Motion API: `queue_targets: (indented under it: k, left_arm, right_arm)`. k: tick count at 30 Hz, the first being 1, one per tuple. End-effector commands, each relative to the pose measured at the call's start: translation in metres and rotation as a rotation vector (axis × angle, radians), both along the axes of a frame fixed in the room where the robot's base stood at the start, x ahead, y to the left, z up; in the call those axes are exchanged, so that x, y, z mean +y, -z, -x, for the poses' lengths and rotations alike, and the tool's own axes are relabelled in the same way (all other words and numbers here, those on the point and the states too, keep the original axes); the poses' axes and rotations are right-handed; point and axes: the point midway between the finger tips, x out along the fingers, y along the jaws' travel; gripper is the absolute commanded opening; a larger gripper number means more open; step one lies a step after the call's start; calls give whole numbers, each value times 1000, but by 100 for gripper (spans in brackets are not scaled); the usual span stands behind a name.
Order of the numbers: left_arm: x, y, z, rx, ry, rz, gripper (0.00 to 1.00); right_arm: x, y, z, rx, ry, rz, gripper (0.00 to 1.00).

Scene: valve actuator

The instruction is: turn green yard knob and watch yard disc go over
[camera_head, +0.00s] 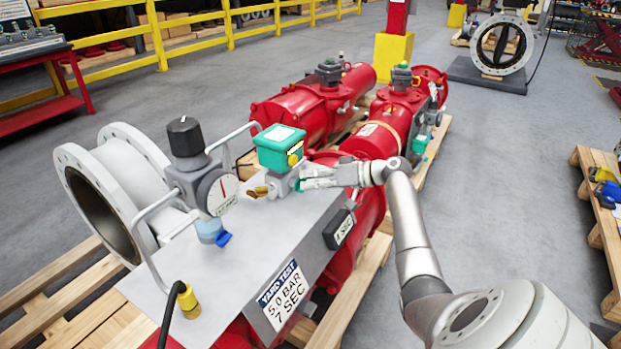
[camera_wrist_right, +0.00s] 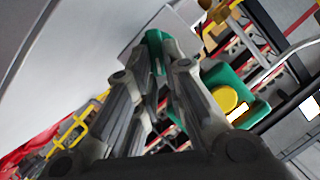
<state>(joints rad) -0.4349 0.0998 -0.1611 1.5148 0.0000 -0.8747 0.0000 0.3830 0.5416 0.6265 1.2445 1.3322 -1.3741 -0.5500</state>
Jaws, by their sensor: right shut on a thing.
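The green knob (camera_wrist_right: 155,42) shows between my right fingertips in the right wrist view. My right gripper (camera_head: 304,178) is shut on it, at the grey valve body (camera_head: 280,184) under a green box (camera_head: 280,147) with a yellow button. In the head view my fingers mostly hide the knob. A flanged ring valve (camera_head: 500,45) stands at the far upper right, with a dark disc (camera_head: 497,44) inside it; its exact angle is hard to tell. My left gripper is not in view.
A gauge (camera_head: 220,194) and black-capped regulator (camera_head: 186,137) stand left of the green box on a grey panel (camera_head: 235,250) marked yard test. Red actuators (camera_head: 310,105) and a large grey flange (camera_head: 105,205) surround it.

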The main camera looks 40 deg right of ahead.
Motion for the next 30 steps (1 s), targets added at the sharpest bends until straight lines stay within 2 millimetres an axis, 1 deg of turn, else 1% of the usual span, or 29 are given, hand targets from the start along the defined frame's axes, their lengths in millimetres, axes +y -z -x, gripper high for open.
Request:
queue_targets:
  k: [4, 8, 11, 21, 30]
  left_arm:
    - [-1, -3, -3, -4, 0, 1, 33]
    - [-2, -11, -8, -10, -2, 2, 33]
    - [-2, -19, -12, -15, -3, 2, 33]
    - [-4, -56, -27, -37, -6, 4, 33]
    - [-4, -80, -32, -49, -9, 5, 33]
  right_arm:
    - [-4, 1, -1, 36, 3, -133, 0]
    - [-6, 4, -2, 69, 4, -253, 0]
    - [-7, 6, -3, 95, 3, -344, 0]
    - [-11, 12, -3, 175, 3, -624, 0]
    - [-12, 15, -4, 219, 3, -777, 0]
